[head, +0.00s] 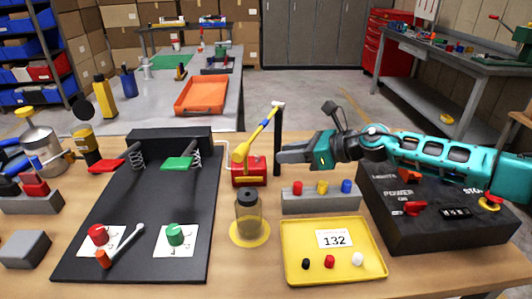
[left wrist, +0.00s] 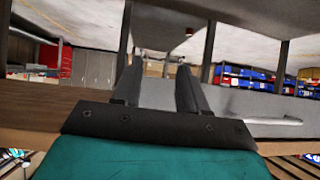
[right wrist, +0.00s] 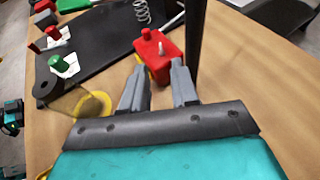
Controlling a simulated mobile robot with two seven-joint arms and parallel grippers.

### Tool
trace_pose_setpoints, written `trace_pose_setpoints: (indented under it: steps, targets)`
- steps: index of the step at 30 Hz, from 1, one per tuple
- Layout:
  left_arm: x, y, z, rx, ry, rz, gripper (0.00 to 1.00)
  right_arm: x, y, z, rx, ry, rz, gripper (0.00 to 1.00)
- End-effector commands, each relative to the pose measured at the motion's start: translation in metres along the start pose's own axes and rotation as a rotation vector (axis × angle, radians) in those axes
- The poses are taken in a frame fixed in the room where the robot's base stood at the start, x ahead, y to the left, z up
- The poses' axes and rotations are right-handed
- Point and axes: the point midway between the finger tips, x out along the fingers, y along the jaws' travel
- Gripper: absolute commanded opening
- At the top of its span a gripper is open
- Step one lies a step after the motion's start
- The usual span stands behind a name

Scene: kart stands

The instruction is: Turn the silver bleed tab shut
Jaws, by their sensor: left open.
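A small silver tab (right wrist: 160,47) stands up on the red block (right wrist: 158,62) in the right wrist view, beside a red knob (right wrist: 147,33). The red block (head: 257,166) also shows in the head view, partly covered by a yellow lever-like piece (head: 262,130) with a pale tip; the tab is not clear there. My right gripper (right wrist: 158,80) is open and empty, its fingertips close to the near side of the block. It points left in the head view (head: 280,154). My left gripper (left wrist: 155,75) is open and empty in the left wrist view, away from the block.
A black post (head: 277,140) stands right beside the block and my right gripper. A jar (head: 248,208) on a yellow disc stands in front. A grey rack (head: 320,204), yellow tray (head: 300,235) and black control box (head: 440,235) are right; a black pedal board (head: 150,215) is left.

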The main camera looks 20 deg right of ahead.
Motion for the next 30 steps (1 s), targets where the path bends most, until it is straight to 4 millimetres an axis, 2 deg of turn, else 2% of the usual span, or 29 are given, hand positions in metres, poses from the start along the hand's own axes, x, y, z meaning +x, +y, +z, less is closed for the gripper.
trace_pose_setpoints:
  steps: [1, 6, 12, 24, 30]
  targets:
    - [-0.001, 0.0, 0.0, 0.0, -0.001, 0.0, 0.43, 0.012, 0.0, 0.002, 0.0, -0.002, 0.001, 0.29]
    - [-0.001, 0.0, 0.0, 0.0, -0.001, 0.001, 0.43, 0.042, 0.001, 0.0, -0.001, -0.001, 0.001, 0.29]
    - [0.0, 0.0, 0.001, 0.0, -0.001, 0.001, 0.43, 0.062, -0.001, 0.0, 0.0, 0.0, -0.001, 0.29]
    - [0.003, -0.001, -0.005, 0.002, 0.011, -0.001, 0.43, 0.068, 0.0, 0.0, 0.0, 0.0, -0.001, 0.28]
    - [0.003, -0.001, -0.005, 0.002, 0.011, -0.001, 0.43, 0.068, 0.0, 0.0, 0.0, 0.0, -0.001, 0.09]
